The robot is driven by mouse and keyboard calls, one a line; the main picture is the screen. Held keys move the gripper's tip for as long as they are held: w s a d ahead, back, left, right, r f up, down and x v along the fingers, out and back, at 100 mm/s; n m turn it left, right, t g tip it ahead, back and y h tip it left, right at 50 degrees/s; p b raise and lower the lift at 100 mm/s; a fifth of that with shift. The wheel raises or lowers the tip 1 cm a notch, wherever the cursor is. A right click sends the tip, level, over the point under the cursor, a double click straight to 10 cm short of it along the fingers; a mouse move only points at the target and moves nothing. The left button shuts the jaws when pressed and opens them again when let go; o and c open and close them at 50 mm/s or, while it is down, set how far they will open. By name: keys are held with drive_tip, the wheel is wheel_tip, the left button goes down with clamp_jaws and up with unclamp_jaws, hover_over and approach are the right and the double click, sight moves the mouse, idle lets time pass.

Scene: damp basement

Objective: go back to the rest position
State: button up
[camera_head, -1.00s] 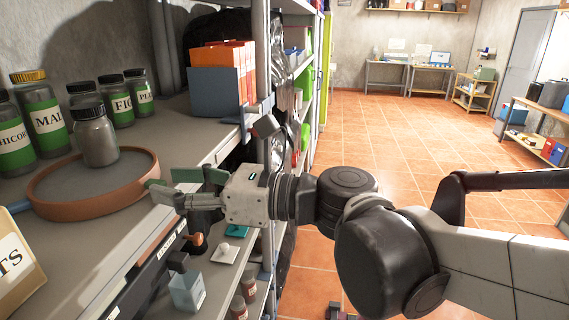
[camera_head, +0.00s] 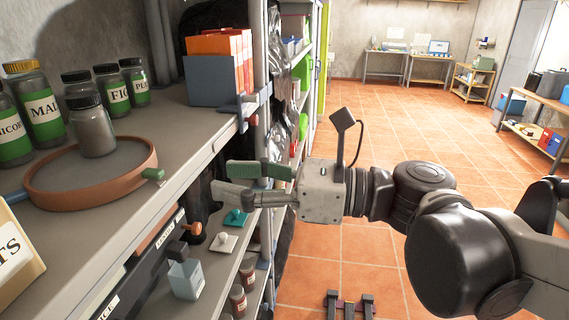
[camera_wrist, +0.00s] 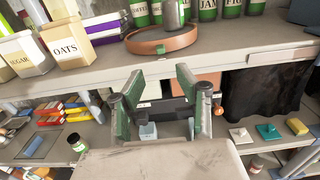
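My gripper (camera_head: 236,183) is in front of the shelf edge in the head view, clear of the shelf. Its fingers with green pads point left toward the shelf. In the wrist view the gripper (camera_wrist: 162,98) shows two fingers spread wide apart with nothing between them. The upper shelf (camera_head: 192,132) holds a terracotta round tray (camera_head: 128,181) with a grey jar (camera_head: 93,128) standing in it. The tray (camera_wrist: 160,46) also shows in the wrist view, beyond the fingers.
Labelled jars (camera_head: 42,105) stand at the back left, and an orange-and-blue file holder (camera_head: 212,92) stands farther along. The tiled floor (camera_head: 400,135) to the right is open.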

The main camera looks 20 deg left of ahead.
drive_tip(key=w+d+f+n+t+h+b, duration=0.1)
drive_tip(key=w+d+f+n+t+h, duration=0.25)
drive_tip(key=d+f, duration=0.55)
drive_tip(key=d+f+n+t+h+b, duration=0.1)
drive_tip(key=d+f+n+t+h, duration=0.2)
drive_tip(key=d+f+n+h, duration=0.4)
drive_tip(key=d+f+n+t+h+b, duration=0.1)
drive_tip(key=d+f+n+h, duration=0.2)
drive_tip(key=d, duration=0.8)
drive_tip(key=d+f+n+t+h+b, duration=0.1)
drive_tip(key=d+f+n+t+h, duration=0.1)
drive_tip(key=d, duration=0.9)
wheel_tip(320, 180, down, 3)
drive_tip(key=shift+s+r+n+h, duration=0.1)
drive_tip(key=shift+s+n+h, duration=0.4)
drive_tip(key=shift+h, duration=0.65)
drive_tip(key=shift+w+a, duration=0.1)
